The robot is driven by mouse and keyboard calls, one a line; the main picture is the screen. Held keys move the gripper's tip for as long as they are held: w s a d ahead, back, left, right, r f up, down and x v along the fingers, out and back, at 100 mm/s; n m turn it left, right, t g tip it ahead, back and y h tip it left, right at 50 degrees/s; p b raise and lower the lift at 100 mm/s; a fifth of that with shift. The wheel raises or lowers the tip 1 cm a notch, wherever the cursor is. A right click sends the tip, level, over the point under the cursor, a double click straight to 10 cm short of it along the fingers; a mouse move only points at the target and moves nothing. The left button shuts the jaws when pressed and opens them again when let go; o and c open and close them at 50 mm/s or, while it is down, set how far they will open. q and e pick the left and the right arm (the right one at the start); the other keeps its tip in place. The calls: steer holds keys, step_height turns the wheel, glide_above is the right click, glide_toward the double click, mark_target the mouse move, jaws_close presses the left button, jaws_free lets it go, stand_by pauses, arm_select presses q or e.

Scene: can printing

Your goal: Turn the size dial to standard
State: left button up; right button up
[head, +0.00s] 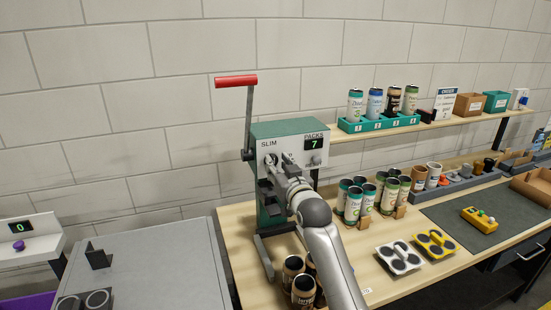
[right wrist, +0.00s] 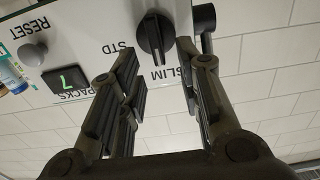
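The size dial (right wrist: 155,38) is a black round knob with a raised ridge on the machine's pale front panel. In the right wrist view, which is upside down, STD is printed to its left and SLIM below it to the right. The ridge is nearly vertical in that picture, its lower end nearer SLIM. My right gripper (right wrist: 160,68) is open and empty, its fingertips apart on either side of the dial and apparently short of it. In the head view the right gripper (head: 277,167) is at the panel, partly hiding the dial. My left gripper is not in view.
The green-topped machine (head: 290,128) has a red-handled lever (head: 236,81) at left, a display (head: 313,142) reading 7 and a RESET knob (head: 316,160). Several cans (head: 354,206) stand right of the machine; more dark cans (head: 292,268) stand in front, close to my right arm.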

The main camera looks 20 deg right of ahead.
steer(key=shift+w+p, duration=0.3)
steer(key=shift+w, duration=0.95)
jaws_close()
